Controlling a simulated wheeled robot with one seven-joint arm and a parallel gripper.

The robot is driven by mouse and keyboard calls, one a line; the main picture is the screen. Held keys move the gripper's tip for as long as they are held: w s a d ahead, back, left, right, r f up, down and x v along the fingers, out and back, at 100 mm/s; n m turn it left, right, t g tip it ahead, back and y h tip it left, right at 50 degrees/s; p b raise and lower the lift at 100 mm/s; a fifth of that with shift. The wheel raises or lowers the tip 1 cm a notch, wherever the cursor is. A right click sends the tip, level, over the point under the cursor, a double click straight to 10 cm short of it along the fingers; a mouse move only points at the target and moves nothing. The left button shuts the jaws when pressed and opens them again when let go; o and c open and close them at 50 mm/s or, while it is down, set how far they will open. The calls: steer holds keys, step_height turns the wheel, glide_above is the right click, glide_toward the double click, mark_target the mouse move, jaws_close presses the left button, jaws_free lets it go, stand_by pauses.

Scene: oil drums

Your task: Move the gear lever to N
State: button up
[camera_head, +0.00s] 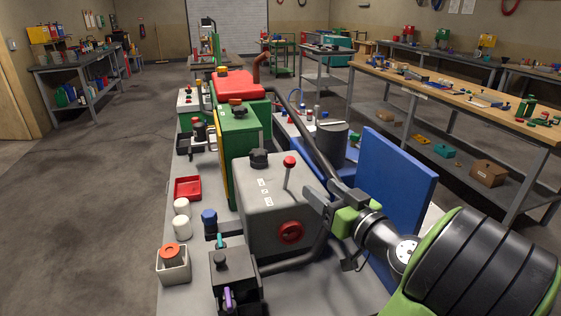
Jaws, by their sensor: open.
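The gear lever (288,174) is a thin metal stick with a red ball knob. It rises from the top of a grey gearbox housing (275,218) near the middle of the view. Small white label plates (265,190) lie on the housing top left of the lever; their letters are too small to read. My gripper (312,213) is open at the housing's right side. It is right of and nearer than the lever, apart from the red knob. Parts of the housing's right side are hidden behind my gripper.
A red round handwheel (291,232) is on the housing's front. A dark pipe (310,135) slopes down behind my gripper, and a blue panel (396,180) stands to the right. A green box (238,140) stands behind the housing. A red tray (188,188) lies to the left.

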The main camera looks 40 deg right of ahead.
mark_target(285, 159)
steer(key=p+x, duration=0.1)
steer(key=x, duration=1.4)
steer(key=shift+w+d, duration=0.15)
steer(key=shift+w, duration=0.25)
jaws_close()
